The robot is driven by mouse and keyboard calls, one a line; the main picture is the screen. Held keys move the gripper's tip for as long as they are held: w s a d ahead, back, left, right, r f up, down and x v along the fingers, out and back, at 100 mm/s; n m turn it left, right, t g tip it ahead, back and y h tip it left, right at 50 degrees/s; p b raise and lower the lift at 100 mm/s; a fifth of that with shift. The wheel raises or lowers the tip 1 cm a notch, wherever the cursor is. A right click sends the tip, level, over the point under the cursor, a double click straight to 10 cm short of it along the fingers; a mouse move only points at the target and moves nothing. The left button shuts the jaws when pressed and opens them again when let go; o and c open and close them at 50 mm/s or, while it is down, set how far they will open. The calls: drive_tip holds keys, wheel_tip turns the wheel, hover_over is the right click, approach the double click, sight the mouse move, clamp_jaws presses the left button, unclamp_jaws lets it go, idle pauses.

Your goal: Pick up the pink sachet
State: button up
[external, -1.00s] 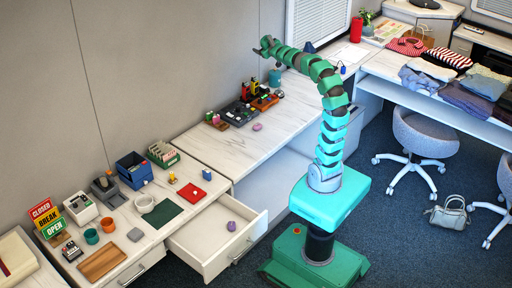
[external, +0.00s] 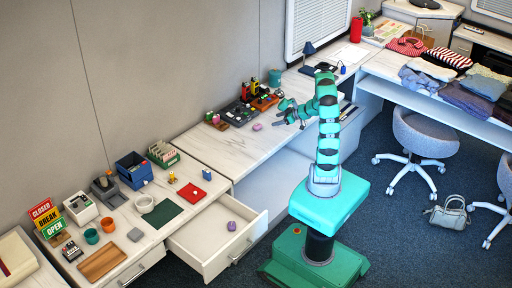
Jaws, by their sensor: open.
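A small pink item, which looks like the pink sachet (external: 257,127), lies on the white worktop (external: 225,150) near the dark tray. My gripper (external: 281,113) is open and empty, low over the right part of that worktop. It is to the right of the pink item and apart from it in the picture, with its fingers pointing left. A similar purple item (external: 231,226) lies in the open drawer (external: 195,240). Both items are too small to make out in detail.
A dark tray (external: 238,116) with small coloured items stands along the wall behind the pink item. A teal canister (external: 275,77) and a dark blue lamp (external: 309,48) stand further right. The worktop in front of the pink item is clear.

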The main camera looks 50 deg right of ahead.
drive_tip(key=b, duration=0.2)
approach(259, 125)
drive_tip(key=x, duration=0.4)
drive_tip(key=shift+a, duration=0.15)
drive_tip(key=shift+d+b+x, duration=0.2)
drive_tip(key=shift+b+x, duration=1.1)
drive_tip(key=shift+x, duration=1.3)
drive_tip(key=shift+w, duration=0.15)
drive_tip(key=c, duration=1.1)
